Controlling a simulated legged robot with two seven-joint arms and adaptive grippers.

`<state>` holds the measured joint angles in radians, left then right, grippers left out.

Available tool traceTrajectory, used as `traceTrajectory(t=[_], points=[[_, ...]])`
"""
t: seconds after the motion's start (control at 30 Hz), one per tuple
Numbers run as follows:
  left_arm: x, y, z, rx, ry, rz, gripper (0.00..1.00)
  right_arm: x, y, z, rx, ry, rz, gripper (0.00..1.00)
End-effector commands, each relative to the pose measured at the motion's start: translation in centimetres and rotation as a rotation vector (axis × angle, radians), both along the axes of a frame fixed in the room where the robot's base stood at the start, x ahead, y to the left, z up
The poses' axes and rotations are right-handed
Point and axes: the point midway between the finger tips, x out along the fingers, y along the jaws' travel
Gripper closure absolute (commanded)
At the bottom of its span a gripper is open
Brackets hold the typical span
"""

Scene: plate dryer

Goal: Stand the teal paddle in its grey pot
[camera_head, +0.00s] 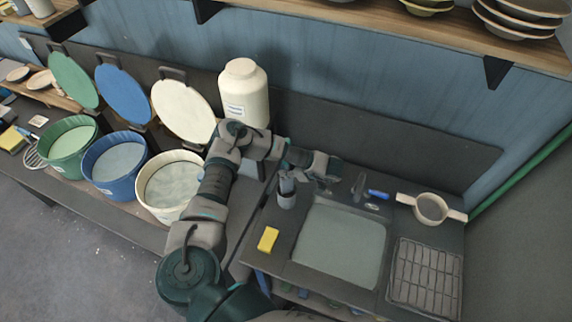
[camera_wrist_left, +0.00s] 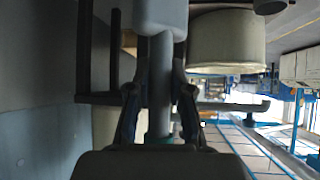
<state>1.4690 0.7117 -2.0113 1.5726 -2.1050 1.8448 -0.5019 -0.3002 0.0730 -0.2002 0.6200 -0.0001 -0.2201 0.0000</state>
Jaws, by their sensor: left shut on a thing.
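My left gripper (camera_head: 296,180) is at the left side of the sink counter, beside the grey pot (camera_head: 287,201), with its wrist to the right. In the left wrist view its two fingers (camera_wrist_left: 160,100) are closed on both sides of a grey shaft (camera_wrist_left: 160,75), which I take for the teal paddle's handle. A bit of teal (camera_wrist_left: 165,139) shows near the palm. The shaft's other end meets a wider pale grey body (camera_wrist_left: 160,14), which looks like the pot; I cannot tell how deep the shaft sits. My right gripper is not in view.
A yellow sponge (camera_head: 268,239) lies in front of the pot, left of the sink (camera_head: 340,245). A strainer (camera_head: 432,208) and a wire rack (camera_head: 425,274) are to the right.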

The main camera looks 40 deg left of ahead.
Motion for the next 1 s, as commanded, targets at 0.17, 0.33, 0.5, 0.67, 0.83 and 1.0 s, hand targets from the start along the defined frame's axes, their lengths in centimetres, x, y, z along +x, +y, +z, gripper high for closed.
traceTrajectory(t=[0.17, 0.33, 0.5, 0.67, 0.83, 1.0], points=[[0.0, 0.1, -0.7, 0.0, 0.0, 0.0, 1.0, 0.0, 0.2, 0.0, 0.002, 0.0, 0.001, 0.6], [0.0, 0.2, -1.9, -0.001, 0.002, 0.001, 1.0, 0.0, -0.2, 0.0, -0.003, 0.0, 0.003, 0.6], [0.0, 0.2, -4.0, -0.001, 0.001, 0.0, 1.0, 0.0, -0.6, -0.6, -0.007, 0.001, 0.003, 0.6], [0.0, 0.2, -6.1, -0.001, 0.001, 0.001, 1.0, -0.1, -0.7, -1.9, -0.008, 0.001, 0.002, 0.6], [0.0, 0.2, -7.3, -0.001, 0.001, 0.001, 1.0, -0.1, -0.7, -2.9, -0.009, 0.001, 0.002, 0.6], [0.0, 0.2, -7.3, -0.001, 0.001, 0.001, 1.0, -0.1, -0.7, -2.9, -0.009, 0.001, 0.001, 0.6]])
